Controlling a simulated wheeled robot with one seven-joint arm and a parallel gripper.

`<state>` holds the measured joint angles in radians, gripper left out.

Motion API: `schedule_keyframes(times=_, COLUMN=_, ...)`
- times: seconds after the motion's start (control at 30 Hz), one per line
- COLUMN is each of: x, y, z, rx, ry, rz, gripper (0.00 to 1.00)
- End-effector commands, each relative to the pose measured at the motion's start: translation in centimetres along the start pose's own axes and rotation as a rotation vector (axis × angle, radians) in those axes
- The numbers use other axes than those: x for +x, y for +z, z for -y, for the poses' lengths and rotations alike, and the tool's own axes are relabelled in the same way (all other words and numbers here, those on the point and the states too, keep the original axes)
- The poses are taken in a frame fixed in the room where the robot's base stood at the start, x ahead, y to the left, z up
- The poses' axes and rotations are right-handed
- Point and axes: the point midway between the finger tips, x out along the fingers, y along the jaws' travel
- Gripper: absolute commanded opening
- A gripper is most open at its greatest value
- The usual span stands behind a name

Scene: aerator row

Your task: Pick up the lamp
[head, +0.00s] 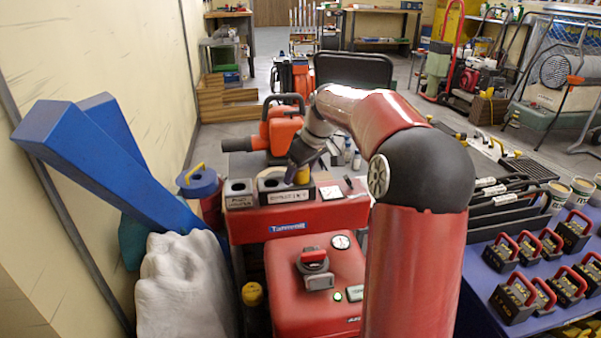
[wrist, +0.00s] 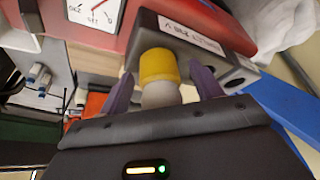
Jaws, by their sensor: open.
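A small cylinder with a yellow end and a pale grey body, possibly the lamp (wrist: 158,66), shows between my fingers in the wrist view. In the head view its yellow part (head: 301,176) shows at the right end of a dark labelled holder (head: 272,197) on a red machine. My gripper (wrist: 163,74) is open, with one purple finger on each side of the cylinder; I cannot tell whether either touches it. In the head view my gripper (head: 300,160) is just above the holder, partly hidden by my wrist.
A white gauge (head: 330,192) sits right of the holder. Round openings (head: 239,187) lie left of it. Blue beams (head: 110,165) lean at the left. Black boxes with red handles (head: 515,298) crowd a blue table at the right. An orange machine (head: 280,127) stands behind.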

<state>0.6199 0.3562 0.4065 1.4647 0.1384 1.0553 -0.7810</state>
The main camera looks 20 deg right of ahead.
Motion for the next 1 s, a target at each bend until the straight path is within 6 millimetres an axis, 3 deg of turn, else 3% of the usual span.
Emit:
schedule_keyframes(times=0.17, x=0.0, y=0.0, z=0.0, rx=0.000, ry=0.000, rz=0.000, gripper=0.65)
schedule_keyframes(times=0.57, x=0.0, y=0.0, z=0.0, rx=0.000, ry=0.001, rz=0.000, gripper=0.15)
schedule_keyframes(times=0.83, x=-0.2, y=-0.1, z=0.0, rx=0.000, ry=0.002, rz=-0.001, gripper=0.15)
schedule_keyframes(times=1.0, x=-1.4, y=-0.6, z=0.0, rx=-0.001, ry=0.002, rz=-0.002, gripper=0.15)
